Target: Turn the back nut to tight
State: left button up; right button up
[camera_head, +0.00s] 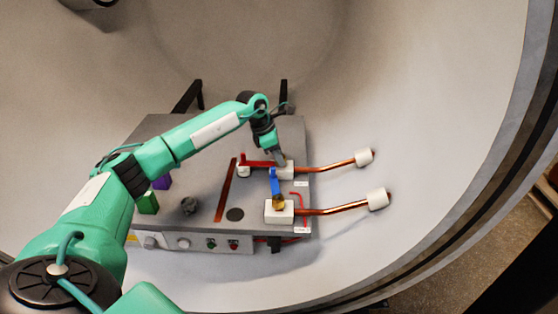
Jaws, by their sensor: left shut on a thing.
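My left gripper (280,160) reaches down from above onto the back white block (287,172) at the right side of the grey box. It is shut on the back nut there, which the fingers mostly hide. A red lever (257,163) lies to the left of the fingers. The front nut (279,203) is brass and sits on the front white block (285,215), with a blue lever (275,182) pointing back from it. My right gripper is not in view.
Copper rods with white ends (364,157) (377,199) stick out to the right from both blocks. The grey box (190,230) carries a green block (147,203), a purple block (162,182) and a dark knob (189,206). The curved pale chamber wall (420,110) surrounds it.

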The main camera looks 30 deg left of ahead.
pick_arm(q)
jog(key=m+g+b, duration=0.1)
jog(key=m, duration=0.1)
jog(key=shift+w+m+h, duration=0.15)
jog(key=shift+m+h, duration=0.15)
jog(key=shift+m, duration=0.1)
jog(key=m+g+b, duration=0.1)
jog(key=m+b, duration=0.1)
jog(key=m, duration=0.2)
jog(key=m+g+b, duration=0.1)
jog(key=m+g, duration=0.1)
jog(key=m, duration=0.2)
jog(key=shift+w+a+m+b, duration=0.1)
jog(key=shift+w+m+b, duration=0.1)
jog(key=shift+m+b, duration=0.2)
jog(key=shift+r+m+g+b, duration=0.1)
jog(key=shift+m+g+b, duration=0.4)
jog(key=shift+m, duration=0.7)
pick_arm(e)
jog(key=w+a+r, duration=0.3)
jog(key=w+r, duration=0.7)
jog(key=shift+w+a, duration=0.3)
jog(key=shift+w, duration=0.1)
pick_arm(q)
jog(key=o, duration=1)
